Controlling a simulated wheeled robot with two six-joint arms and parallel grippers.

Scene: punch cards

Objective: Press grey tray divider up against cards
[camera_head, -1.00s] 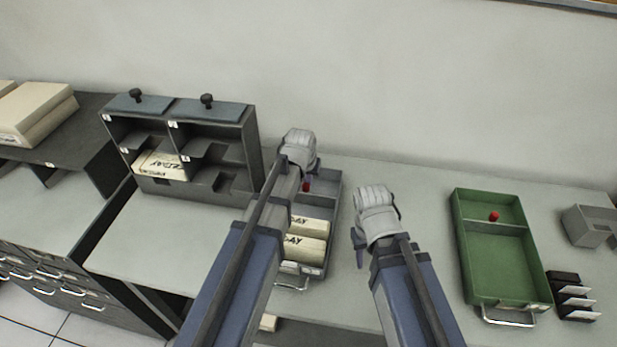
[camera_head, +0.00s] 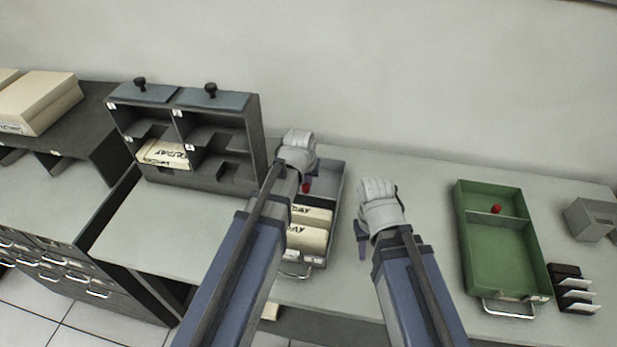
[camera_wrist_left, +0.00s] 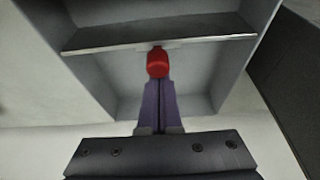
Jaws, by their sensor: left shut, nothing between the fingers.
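The grey tray (camera_head: 339,184) stands on the table in the middle of the head view, with two blocks of cream cards (camera_head: 307,238) in its front part. The grey divider (camera_wrist_left: 160,37) crosses the tray and carries a red knob (camera_wrist_left: 157,63), also visible in the head view (camera_head: 306,187). My left gripper (camera_wrist_left: 157,84) is shut and empty, its tips at the knob on the side away from the cards. Whether divider and cards touch is hidden by my left arm. My right gripper (camera_head: 360,238) is right of the tray, its fingers mostly hidden.
A green tray (camera_head: 463,240) with a red knob stands at right, beside a small black card rack (camera_head: 567,290) and a grey block (camera_head: 590,219). A dark pigeonhole cabinet (camera_head: 255,140) stands behind left. The table between the trays is clear beneath my right arm.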

